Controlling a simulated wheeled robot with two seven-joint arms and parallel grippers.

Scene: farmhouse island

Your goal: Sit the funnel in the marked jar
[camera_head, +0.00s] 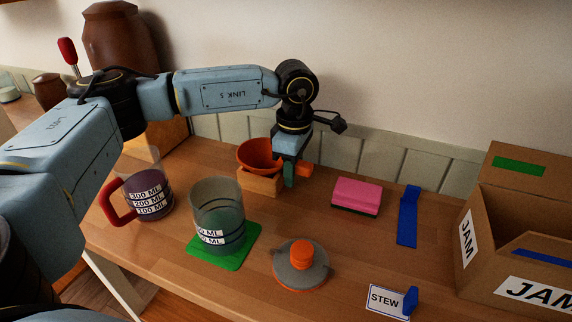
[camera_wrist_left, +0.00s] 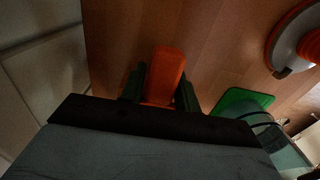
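The orange funnel (camera_head: 259,153) sits in a small wooden block (camera_head: 260,182) towards the back of the counter, its wide mouth up. My left gripper (camera_head: 297,172) points down at the funnel's right side. In the left wrist view the funnel's orange handle (camera_wrist_left: 164,72) lies between my two green fingers (camera_wrist_left: 160,95), with no clear gap on either side. A clear jar (camera_head: 217,200) with white ML labels stands upright on a green mat (camera_head: 242,251), left of and nearer than the funnel. The jar's mouth looks open. My right gripper is not in view.
A red-handled measuring jug (camera_head: 150,200) stands left of the jar. A grey and orange lid (camera_head: 300,266), a pink sponge (camera_head: 357,193), a blue strip (camera_head: 408,218), a STEW card (camera_head: 386,300) and a cardboard JAM box (camera_head: 510,230) lie to the right. Bare counter lies between them.

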